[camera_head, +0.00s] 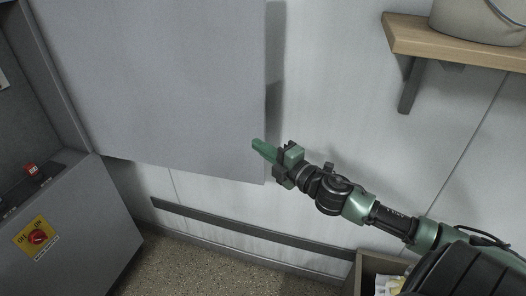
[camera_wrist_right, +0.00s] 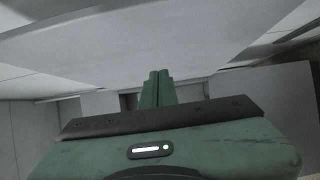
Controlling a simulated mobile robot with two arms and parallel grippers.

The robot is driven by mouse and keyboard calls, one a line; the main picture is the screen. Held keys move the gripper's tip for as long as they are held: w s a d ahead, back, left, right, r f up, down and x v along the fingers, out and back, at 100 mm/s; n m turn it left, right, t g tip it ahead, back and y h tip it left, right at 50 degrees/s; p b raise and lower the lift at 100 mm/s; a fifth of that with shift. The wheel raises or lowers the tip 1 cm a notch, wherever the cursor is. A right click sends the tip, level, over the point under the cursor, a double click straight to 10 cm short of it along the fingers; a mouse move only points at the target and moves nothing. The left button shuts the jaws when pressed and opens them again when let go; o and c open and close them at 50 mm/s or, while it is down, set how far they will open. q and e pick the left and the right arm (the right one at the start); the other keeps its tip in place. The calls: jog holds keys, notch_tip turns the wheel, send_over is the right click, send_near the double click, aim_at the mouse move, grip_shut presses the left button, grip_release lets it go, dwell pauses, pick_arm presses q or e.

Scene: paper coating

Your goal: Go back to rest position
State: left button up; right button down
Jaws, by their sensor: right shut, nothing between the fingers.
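My right gripper (camera_head: 262,149) is shut and empty at the end of my outstretched right arm, in the middle of the head view. Its green fingers overlap the lower right edge of a large grey open door panel (camera_head: 165,80); I cannot tell whether they touch it. In the right wrist view the two green fingers (camera_wrist_right: 157,88) lie together with nothing between them, and a broad pale panel stretches above them. My left gripper does not show in either view.
A grey cabinet (camera_head: 75,225) with a red rotary switch (camera_head: 37,237) on a yellow plate stands at left. A wooden shelf (camera_head: 450,42) holds a pale bucket (camera_head: 480,20) at upper right. An open box (camera_head: 368,272) sits below my right arm. Speckled floor is clear at bottom centre.

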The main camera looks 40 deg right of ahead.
jog(key=shift+s+d+f, duration=0.1)
jog(key=shift+s+d, duration=0.05)
jog(key=shift+d, duration=0.1)
jog(key=s+d+f+m+g+h, duration=0.2)
jog(key=d+f+m, duration=0.2)
jog(key=f, duration=0.8)
jog(key=s+d+f+m+g+h, duration=0.1)
jog(key=d+f+m+g+h, duration=0.3)
jog(key=f, duration=0.7)
jog(key=s+f+m+g+y, duration=0.15)
jog(key=s+f, duration=0.25)
jog(key=f, duration=0.5)
jog(key=s+f+m+h, duration=0.1)
jog(key=s+f+m, duration=0.1)
jog(key=s+f, duration=0.45)
jog(key=s+a+f+m+g+y, duration=0.1)
jog(key=s+a+f+m+g, duration=0.2)
jog(key=s+f, duration=0.55)
jog(key=s+a+f+g, duration=0.2)
jog(key=s+a+f, duration=0.2)
jog(key=s+f, duration=0.45)
jog(key=s+a+f+m+g+y, duration=0.1)
jog(key=s+a+f+g, duration=0.1)
jog(key=s+a+f, duration=0.3)
jog(key=s+a+f+m+g, duration=0.2)
jog(key=s+a+f, duration=0.2)
jog(key=s+a, duration=0.3)
jog(key=s, duration=0.5)
jog(key=shift+a+f+y, duration=0.35)
jog(key=shift+a+f, duration=0.05)
